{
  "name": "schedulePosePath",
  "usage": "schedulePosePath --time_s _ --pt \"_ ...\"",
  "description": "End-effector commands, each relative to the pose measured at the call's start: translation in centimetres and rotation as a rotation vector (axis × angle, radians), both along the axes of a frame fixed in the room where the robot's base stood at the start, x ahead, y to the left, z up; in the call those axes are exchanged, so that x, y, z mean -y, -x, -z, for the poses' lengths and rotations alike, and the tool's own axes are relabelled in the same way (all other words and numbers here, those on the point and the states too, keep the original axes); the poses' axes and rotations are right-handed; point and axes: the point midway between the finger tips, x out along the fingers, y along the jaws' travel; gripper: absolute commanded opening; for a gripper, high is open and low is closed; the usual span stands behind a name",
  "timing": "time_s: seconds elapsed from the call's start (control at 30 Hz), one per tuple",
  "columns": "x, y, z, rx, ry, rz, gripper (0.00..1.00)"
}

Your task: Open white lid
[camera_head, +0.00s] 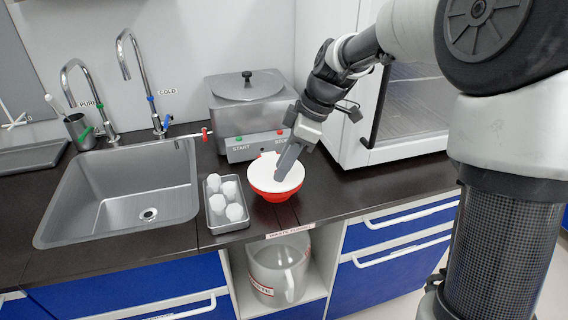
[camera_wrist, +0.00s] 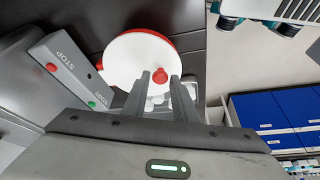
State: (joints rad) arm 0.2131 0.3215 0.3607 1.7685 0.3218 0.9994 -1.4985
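The white lid (camera_head: 262,172) lies flat on a red funnel (camera_head: 272,195) at the counter's front edge, in front of the distiller. In the wrist view the lid (camera_wrist: 128,58) is a round white disc with a small red knob (camera_wrist: 159,76). My gripper (camera_head: 280,175) reaches down over the lid from the upper right. In the wrist view my gripper (camera_wrist: 161,82) is open, its two fingertips on either side of the red knob. Small gaps seem to show beside the knob; exact contact is hard to tell. In the head view the gripper hides the knob.
The grey distiller (camera_head: 248,112) stands close behind the lid. A tray (camera_head: 216,226) with several white pieces lies just left. The sink (camera_head: 125,195) is further left, a white cabinet (camera_head: 400,110) to the right. A container (camera_head: 278,272) stands on the shelf below.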

Motion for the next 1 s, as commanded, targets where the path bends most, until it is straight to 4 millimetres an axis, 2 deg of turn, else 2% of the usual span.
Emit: schedulePosePath --time_s 0.03,0.13,0.53,0.77,1.0 --pt "0.0 0.0 0.0 0.0 0.0 0.0 0.16" --pt "0.0 0.0 0.0 0.0 0.0 0.0 0.0" --pt "-0.1 -0.1 -0.8 -0.031 0.008 -0.001 0.0" --pt "-0.3 -0.8 -2.7 -0.138 0.038 -0.002 0.0" --pt "-0.5 -1.5 -4.8 -0.321 0.091 -0.004 0.0"
